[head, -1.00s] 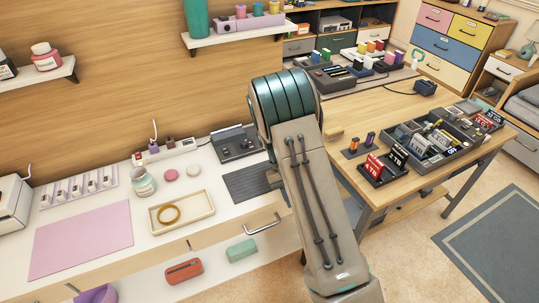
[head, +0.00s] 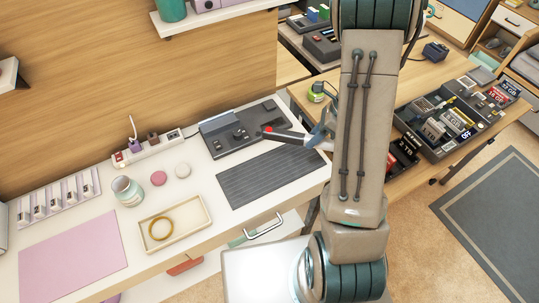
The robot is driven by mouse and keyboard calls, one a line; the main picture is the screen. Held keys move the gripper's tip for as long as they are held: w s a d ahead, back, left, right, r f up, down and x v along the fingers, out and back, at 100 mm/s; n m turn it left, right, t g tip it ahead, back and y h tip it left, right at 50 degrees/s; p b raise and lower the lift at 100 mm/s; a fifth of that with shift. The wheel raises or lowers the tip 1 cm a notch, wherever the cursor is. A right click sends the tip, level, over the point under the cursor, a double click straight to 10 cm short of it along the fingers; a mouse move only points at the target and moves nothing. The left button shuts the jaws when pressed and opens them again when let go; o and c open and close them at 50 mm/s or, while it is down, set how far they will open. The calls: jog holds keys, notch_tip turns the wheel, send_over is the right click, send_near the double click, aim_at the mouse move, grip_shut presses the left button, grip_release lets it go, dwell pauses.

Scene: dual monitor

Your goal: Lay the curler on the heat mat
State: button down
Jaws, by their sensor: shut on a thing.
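The curler is over the area between the dark control box and the far edge of the dark ribbed heat mat (head: 262,182). It looks raised, but its exact height cannot be told. The heat mat lies flat and bare on the white counter, in front of the box, near the counter's right end.
The dark control box (head: 238,130) stands behind the mat. A power strip (head: 150,149), a glass jar (head: 127,191), two round pads and a cream tray (head: 174,224) with a gold ring are left of it. A pink mat (head: 72,260) lies further left. A wooden desk (head: 370,92) stands to the right.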

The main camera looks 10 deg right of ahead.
jog(key=shift+w+a+m, duration=0.1)
jog(key=shift+a+m, duration=0.1)
jog(key=shift+m, duration=0.1)
send_over(269, 170)
jog(key=d, duration=0.2)
notch_tip(269, 170, down, 7)
jog(key=shift+r+p, duration=0.1)
jog(key=shift+p, duration=0.3)
jog(key=shift+f, duration=1.95)
jog(key=shift+f+b, duration=0.3)
jog(key=c, duration=1.3)
grip_release()
